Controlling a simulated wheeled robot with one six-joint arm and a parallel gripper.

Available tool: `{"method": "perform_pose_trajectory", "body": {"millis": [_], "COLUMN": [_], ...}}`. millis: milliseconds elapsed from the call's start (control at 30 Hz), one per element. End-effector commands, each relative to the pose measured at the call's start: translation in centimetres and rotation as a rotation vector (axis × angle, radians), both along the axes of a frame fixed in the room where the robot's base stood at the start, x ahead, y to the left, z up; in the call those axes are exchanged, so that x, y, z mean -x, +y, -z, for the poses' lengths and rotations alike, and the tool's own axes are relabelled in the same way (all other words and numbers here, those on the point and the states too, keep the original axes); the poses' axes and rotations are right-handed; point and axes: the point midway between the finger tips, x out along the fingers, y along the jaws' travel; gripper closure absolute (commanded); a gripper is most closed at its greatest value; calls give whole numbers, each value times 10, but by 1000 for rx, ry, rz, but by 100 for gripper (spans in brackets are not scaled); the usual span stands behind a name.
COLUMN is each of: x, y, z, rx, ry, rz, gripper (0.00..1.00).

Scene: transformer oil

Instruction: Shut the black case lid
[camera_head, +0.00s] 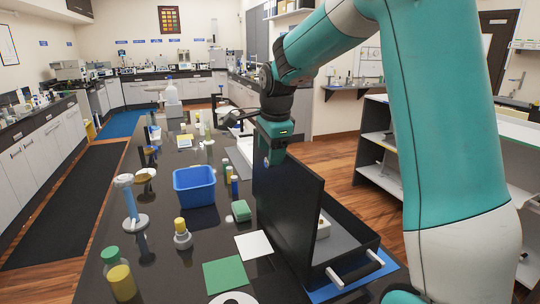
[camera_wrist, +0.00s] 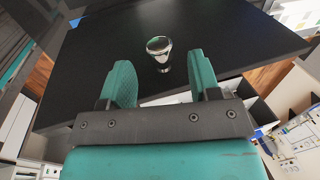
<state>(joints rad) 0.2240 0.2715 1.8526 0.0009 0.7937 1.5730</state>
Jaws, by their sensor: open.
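The black case stands open on the dark bench. Its lid (camera_head: 288,205) is raised near upright, and the case base (camera_head: 352,243) with its pale interior lies to its right. My gripper (camera_head: 272,150) is at the lid's upper far edge; its fingertips are hard to make out in the head view. In the wrist view my gripper (camera_wrist: 160,78) has its two teal fingers spread apart. A shiny metal knob (camera_wrist: 160,50) shows between and just beyond them, against the lid's black panel (camera_wrist: 215,32). I cannot tell whether a finger touches the lid.
Left of the lid are a green sponge (camera_head: 241,210), a blue bin (camera_head: 195,186), a white card (camera_head: 254,246), a green card (camera_head: 225,275) and several bottles. A blue mat (camera_head: 345,286) lies under the case. A shelf unit (camera_head: 385,165) stands across the floor at right.

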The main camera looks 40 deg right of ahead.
Motion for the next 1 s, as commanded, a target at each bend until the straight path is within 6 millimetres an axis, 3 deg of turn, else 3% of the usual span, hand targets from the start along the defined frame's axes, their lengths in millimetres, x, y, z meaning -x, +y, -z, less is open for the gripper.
{"method": "perform_pose_trajectory", "body": {"millis": [200,567,800,1000], "x": [-6,-7,-7,-7], "y": [-1,-2,-2,-1], "z": [24,29,29,28], "rx": [0,0,0,-4], "ry": [1,-1,-1,-2], "rz": [-1,-1,0,-2], "gripper": [43,43,98,100]}}
